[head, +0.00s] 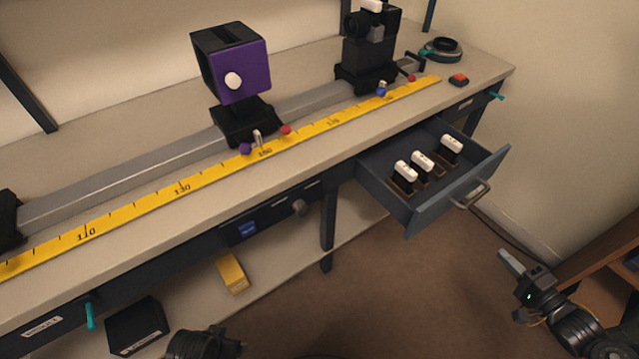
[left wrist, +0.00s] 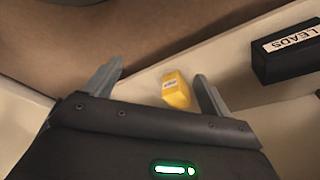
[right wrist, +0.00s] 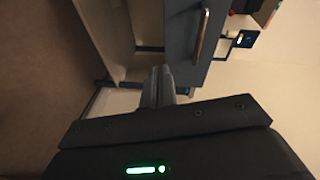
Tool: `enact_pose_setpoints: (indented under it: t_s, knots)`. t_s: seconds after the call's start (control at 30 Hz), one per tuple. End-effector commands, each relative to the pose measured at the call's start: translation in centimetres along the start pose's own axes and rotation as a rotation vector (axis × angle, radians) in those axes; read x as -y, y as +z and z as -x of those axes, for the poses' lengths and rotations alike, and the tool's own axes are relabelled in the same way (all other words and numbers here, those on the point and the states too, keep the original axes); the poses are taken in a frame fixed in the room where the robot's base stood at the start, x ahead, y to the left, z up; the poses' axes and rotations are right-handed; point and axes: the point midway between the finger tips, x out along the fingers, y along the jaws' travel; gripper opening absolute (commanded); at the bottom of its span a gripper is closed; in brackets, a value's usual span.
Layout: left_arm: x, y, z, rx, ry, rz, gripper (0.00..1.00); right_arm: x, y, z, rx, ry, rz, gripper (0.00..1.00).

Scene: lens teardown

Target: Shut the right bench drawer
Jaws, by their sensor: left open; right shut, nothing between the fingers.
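The right bench drawer (head: 400,205) is pulled well out from under the bench top in the head view. It holds several white-topped dark pieces in a row. Its curved metal handle (head: 472,196) is on the front panel and also shows in the right wrist view (right wrist: 201,36). My right gripper (head: 508,260) is shut and empty. It is apart from the drawer, to the lower right of the handle in the head view. My left gripper (left wrist: 160,85) is open, with nothing held between its fingers. In the head view only part of my left arm shows at the bottom edge.
The bench top carries a rail (head: 120,165), a yellow ruler (head: 210,172), a purple-faced box (head: 245,75) and a black device (head: 368,60). A yellow box (head: 232,272) and a black box (head: 135,325) sit on the lower shelf. A wooden cabinet (head: 600,270) stands at the right.

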Motion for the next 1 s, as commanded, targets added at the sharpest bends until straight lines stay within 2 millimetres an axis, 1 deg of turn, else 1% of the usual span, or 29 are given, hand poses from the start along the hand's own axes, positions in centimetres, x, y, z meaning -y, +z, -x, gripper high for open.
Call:
enact_pose_setpoints:
  t_s: [0.03, 0.1, 0.13, 0.2, 0.3, 0.4, 0.5, 0.57, 0.67, 0.77, 0.97, 1.0]
  knots:
    - [0.0, 0.0, -0.3, -0.015, -0.002, 0.001, 0.83, 0.8, 0.6, -0.3, 0.049, -0.056, -0.036, 0.0]
    - [0.1, -0.2, 1.1, -0.023, -0.004, 0.003, 0.83, 3.3, 1.2, -0.2, 0.112, -0.111, -0.093, 0.0]
    - [0.1, -0.2, 1.6, -0.026, -0.004, 0.004, 0.83, 4.2, 1.5, -0.2, 0.136, -0.127, -0.114, 0.0]
    - [0.2, -0.3, 2.6, -0.032, -0.005, 0.004, 0.83, 5.7, 2.1, 0.0, 0.183, -0.152, -0.15, 0.0]
    - [0.2, -0.4, 3.5, -0.036, -0.006, 0.005, 0.83, 7.0, 2.6, 0.2, 0.221, -0.17, -0.181, 0.0]
    - [0.2, -0.4, 3.9, -0.036, -0.007, 0.005, 0.83, 7.5, 2.8, 0.3, 0.234, -0.174, -0.192, 0.0]
    - [0.2, -0.4, 4.1, -0.036, -0.007, 0.005, 0.83, 7.7, 2.8, 0.1, 0.234, -0.174, -0.193, 0.0]
    - [0.2, -0.4, 4.2, -0.037, -0.007, 0.005, 0.83, 7.7, 2.8, -0.2, 0.233, -0.175, -0.192, 0.0]
    - [0.2, -0.4, 4.5, -0.041, -0.007, 0.005, 0.83, 7.8, 3.1, -1.3, 0.233, -0.177, -0.192, 0.0]
    - [0.3, -0.3, 5.2, -0.045, -0.008, 0.006, 0.83, 8.2, 3.4, -3.0, 0.232, -0.178, -0.19, 0.0]
    - [0.3, -0.1, 6.9, -0.056, -0.009, 0.007, 0.83, 9.0, 4.3, -7.1, 0.231, -0.179, -0.19, 0.0]
    - [0.1, -0.6, 6.9, -0.08, -0.007, 0.001, 0.83, 9.1, 4.5, -7.9, 0.231, -0.178, -0.191, 0.0]
